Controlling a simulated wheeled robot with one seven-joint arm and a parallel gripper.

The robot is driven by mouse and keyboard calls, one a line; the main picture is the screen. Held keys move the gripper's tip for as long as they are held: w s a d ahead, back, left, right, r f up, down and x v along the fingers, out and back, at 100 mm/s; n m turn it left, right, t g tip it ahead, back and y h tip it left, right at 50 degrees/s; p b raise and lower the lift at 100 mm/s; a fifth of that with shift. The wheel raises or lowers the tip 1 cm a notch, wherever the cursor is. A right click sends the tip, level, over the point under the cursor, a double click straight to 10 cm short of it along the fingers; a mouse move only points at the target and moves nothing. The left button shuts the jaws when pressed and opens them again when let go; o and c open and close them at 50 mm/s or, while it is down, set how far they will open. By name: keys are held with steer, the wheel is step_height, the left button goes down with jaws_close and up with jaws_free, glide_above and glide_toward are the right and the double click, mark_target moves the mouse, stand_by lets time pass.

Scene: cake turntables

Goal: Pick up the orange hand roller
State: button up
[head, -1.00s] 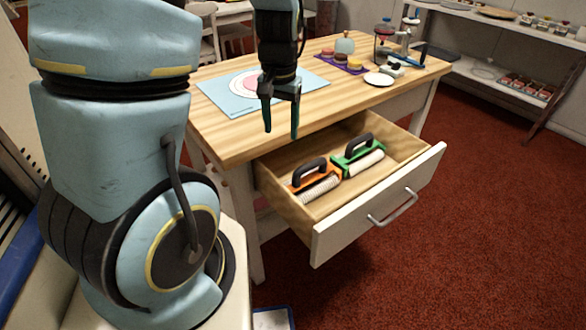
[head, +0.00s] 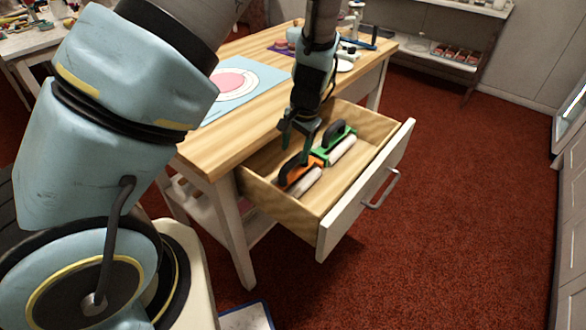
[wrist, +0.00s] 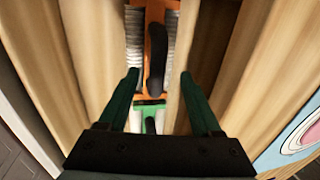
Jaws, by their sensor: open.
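The orange hand roller (head: 293,173) lies in the open drawer, on its left side, with a black handle and a pale roller. In the wrist view the orange roller (wrist: 157,38) is ahead, and its black handle (wrist: 156,62) shows between and beyond the fingertips. My gripper (head: 299,138) is above the drawer, close over the orange roller, and partly hides it. In the wrist view my gripper (wrist: 158,84) is open and empty, with a dark green finger on each side.
A green hand roller (head: 343,141) lies beside the orange one. The drawer (head: 335,195) has wooden walls and a white front around both. The wooden table (head: 215,145) holds a blue mat (head: 262,76) with a pink and white disc.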

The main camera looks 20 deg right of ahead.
mark_target(294, 159)
steer(key=shift+w+a+f+p, duration=0.15)
steer(key=shift+f+p, duration=0.1)
steer(key=shift+f, duration=0.7)
steer(key=shift+w+d+f+p, duration=0.1)
steer(key=shift+f+p, duration=0.1)
steer(key=shift+f, duration=0.75)
steer(key=shift+w+a+f+p, duration=0.15)
steer(key=shift+f+p, duration=0.1)
steer(key=shift+f, duration=0.7)
steer(key=shift+d, duration=0.1)
jaws_close()
